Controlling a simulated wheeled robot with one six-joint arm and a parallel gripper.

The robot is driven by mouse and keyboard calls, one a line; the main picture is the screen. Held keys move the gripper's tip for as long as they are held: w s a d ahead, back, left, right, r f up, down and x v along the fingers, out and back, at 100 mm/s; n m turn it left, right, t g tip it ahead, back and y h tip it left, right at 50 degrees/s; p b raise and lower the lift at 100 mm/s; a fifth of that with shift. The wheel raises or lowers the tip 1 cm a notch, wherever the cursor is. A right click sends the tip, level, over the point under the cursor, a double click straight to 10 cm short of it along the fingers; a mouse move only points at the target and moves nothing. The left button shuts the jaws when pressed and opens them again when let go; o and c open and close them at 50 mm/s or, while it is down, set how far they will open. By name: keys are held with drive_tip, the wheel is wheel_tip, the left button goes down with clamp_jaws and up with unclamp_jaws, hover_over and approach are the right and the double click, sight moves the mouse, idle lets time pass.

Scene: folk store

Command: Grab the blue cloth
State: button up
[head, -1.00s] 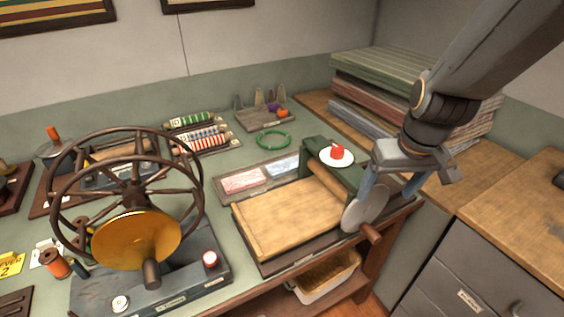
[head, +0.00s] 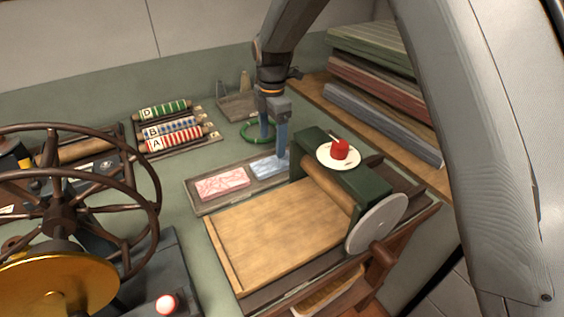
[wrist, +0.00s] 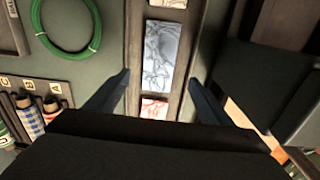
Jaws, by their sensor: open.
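A pale blue patterned cloth (head: 268,167) lies flat in a shallow dark tray (head: 200,207), right of a pink patterned cloth (head: 222,183). In the wrist view the blue cloth (wrist: 162,55) lies ahead between the two fingers, with part of the pink cloth (wrist: 154,107) nearer. My gripper (head: 273,148) is open and empty, pointing down over the tray beside the blue cloth. One finger hides part of the cloth's right end in the head view. I cannot tell the exact height of the fingertips.
A green press (head: 365,182) with a roller and wooden bed (head: 275,225) stands right of the tray. A red object (head: 339,149) sits on its white plate. A green ring (head: 250,132) lies behind the tray.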

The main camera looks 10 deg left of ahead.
sight(275, 163)
drive_tip(key=shift+w+d+f, duration=0.1)
drive_tip(key=shift+d+f, duration=0.05)
drive_tip(key=shift+f, duration=0.65)
drive_tip(key=shift+w+d+f+p, duration=0.15)
drive_tip(key=shift+f+p, duration=0.15)
drive_tip(key=shift+f, duration=0.25)
drive_tip(key=shift+w+d+f+p, duration=0.15)
drive_tip(key=shift+f+p, duration=0.15)
drive_tip(key=shift+f, duration=0.25)
drive_tip(key=shift+a+f+p, duration=0.15)
drive_tip(key=shift+f+p, duration=0.75)
drive_tip(key=shift+f, duration=1.35)
drive_tip(key=shift+c, duration=0.4)
drive_tip(key=c, duration=1.1)
